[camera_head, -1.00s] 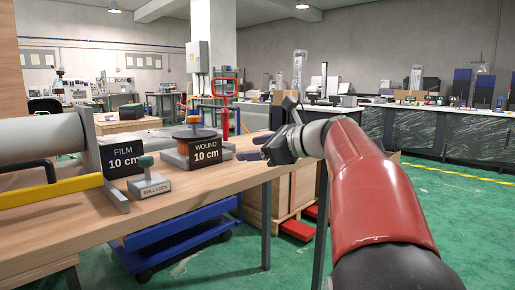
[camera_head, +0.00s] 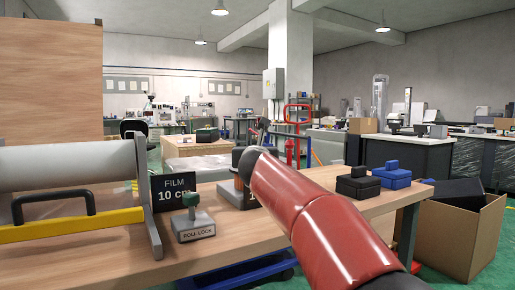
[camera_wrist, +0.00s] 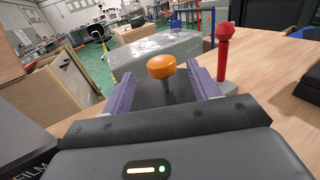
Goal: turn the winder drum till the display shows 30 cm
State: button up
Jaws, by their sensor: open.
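The winder (camera_head: 232,192) stands on the bench in the head view, mostly hidden behind my red arm; only the left edge of its display shows, so its reading cannot be made out. In the wrist view an orange knob (camera_wrist: 161,66) on a grey stem stands between the two purple fingers of my gripper (camera_wrist: 163,82). The fingers are apart, and I cannot tell whether either touches the knob. The FILM display (camera_head: 174,190) reads 10 cm. The green-topped roll lock (camera_head: 193,222) stands in front of it.
The film roll (camera_head: 65,170) with a yellow bar (camera_head: 70,225) fills the bench's left side. Black and blue lidded boxes (camera_head: 391,176) sit at the bench's right end. An open cardboard box (camera_head: 455,235) stands on the floor at right. A red post (camera_wrist: 225,60) rises right of the fingers.

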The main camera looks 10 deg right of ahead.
jog(key=w+p, duration=0.1)
jog(key=w, duration=0.4)
jog(key=w+d+p, duration=0.1)
jog(key=w, duration=0.1)
jog(key=shift+w+d+p, duration=0.1)
jog(key=shift+w+p, duration=0.2)
jog(key=shift+c, duration=0.3)
grip_shut()
jog(key=shift+s+f+h+b, duration=0.15)
jog(key=shift+h+b, duration=0.15)
jog(key=shift+b, duration=0.15)
